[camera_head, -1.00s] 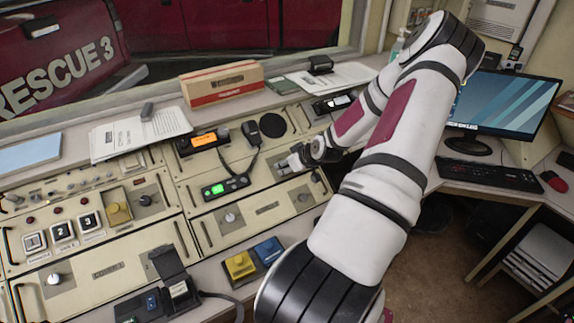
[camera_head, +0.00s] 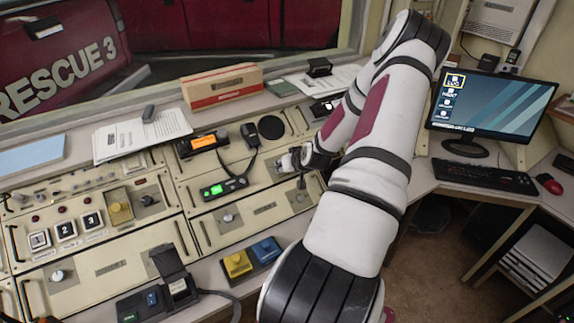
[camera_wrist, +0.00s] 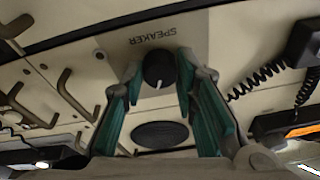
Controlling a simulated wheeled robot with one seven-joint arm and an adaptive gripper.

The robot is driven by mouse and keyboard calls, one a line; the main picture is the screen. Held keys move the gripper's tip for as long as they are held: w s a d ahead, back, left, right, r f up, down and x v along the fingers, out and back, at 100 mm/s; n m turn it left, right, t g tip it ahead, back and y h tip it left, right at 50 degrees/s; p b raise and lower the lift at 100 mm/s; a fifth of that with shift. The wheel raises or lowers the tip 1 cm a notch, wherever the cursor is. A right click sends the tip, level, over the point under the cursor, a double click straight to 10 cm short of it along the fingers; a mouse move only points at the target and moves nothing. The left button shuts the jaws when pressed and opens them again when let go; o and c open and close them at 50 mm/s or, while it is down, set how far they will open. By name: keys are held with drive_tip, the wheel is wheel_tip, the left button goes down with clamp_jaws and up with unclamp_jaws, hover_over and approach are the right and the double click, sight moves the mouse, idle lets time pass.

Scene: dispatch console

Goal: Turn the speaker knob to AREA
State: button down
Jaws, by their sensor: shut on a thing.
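The speaker knob (camera_wrist: 159,70) is a dark round knob with a white pointer line, under an upside-down SPEAKER label (camera_wrist: 152,33) in the wrist view. Its pointer line points down in that view. My gripper (camera_wrist: 160,66) has its teal-padded fingers on both sides of the knob and is shut on it. In the head view my gripper (camera_head: 287,161) is at the console panel right of the handheld microphone, and it hides the knob there. I cannot read an AREA mark in either view.
A round black speaker grille (camera_wrist: 160,134) lies beside the knob. The handheld microphone (camera_head: 250,134) with its coiled cord and a green-lit handset (camera_head: 218,189) are to the left. The monitor (camera_head: 492,103) is at the right.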

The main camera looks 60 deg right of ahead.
drive_tip(key=m+p, duration=0.1)
drive_tip(key=m, duration=0.2)
drive_tip(key=shift+a+m+g+h, duration=0.1)
drive_tip(key=shift+m+g+h, duration=0.2)
drive_tip(key=shift+m+h, duration=0.1)
drive_tip(key=shift+m+g+p, duration=0.4)
drive_tip(key=shift+m, duration=1.5)
drive_tip(key=c, duration=1.3)
unclamp_jaws()
drive_tip(key=v, duration=1.2)
drive_tip(key=shift+w+a+f, duration=0.1)
drive_tip(key=shift+a, duration=0.05)
